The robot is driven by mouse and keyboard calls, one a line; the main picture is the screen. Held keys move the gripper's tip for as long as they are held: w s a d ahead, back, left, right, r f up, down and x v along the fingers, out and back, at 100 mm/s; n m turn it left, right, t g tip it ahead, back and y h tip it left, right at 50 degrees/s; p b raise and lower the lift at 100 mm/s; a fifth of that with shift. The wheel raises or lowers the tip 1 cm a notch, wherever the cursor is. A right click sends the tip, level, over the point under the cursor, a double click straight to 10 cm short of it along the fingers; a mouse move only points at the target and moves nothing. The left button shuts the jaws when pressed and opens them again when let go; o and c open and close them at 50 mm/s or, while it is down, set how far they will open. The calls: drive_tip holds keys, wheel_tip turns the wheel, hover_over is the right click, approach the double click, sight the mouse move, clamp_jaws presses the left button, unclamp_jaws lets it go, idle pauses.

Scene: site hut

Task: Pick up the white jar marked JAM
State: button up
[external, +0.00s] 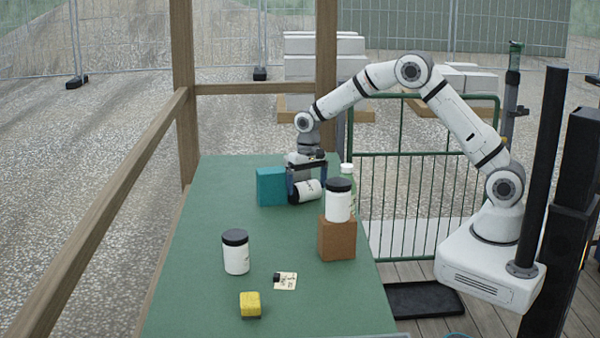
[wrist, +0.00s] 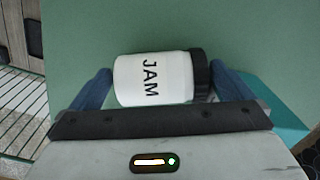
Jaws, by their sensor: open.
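The white jar marked JAM (wrist: 150,80) lies on its side on the green table, its black lid (wrist: 197,76) to the right in the wrist view. In the external view this jar (external: 304,191) lies beside the teal box. My gripper (external: 307,180) is open above it and points down. In the wrist view the blue fingers of my gripper (wrist: 160,76) stand at the two ends of the jar, one near its base and one near its lid. I cannot tell whether either finger touches it.

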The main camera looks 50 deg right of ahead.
sight(307, 186)
drive_tip(key=shift+f, duration=1.6)
drive_tip(key=shift+c, duration=0.2)
drive_tip(key=shift+r, duration=0.1)
drive_tip(key=c, duration=0.9)
drive_tip(key=shift+o, duration=0.2)
drive_tip(key=shift+r, duration=0.15)
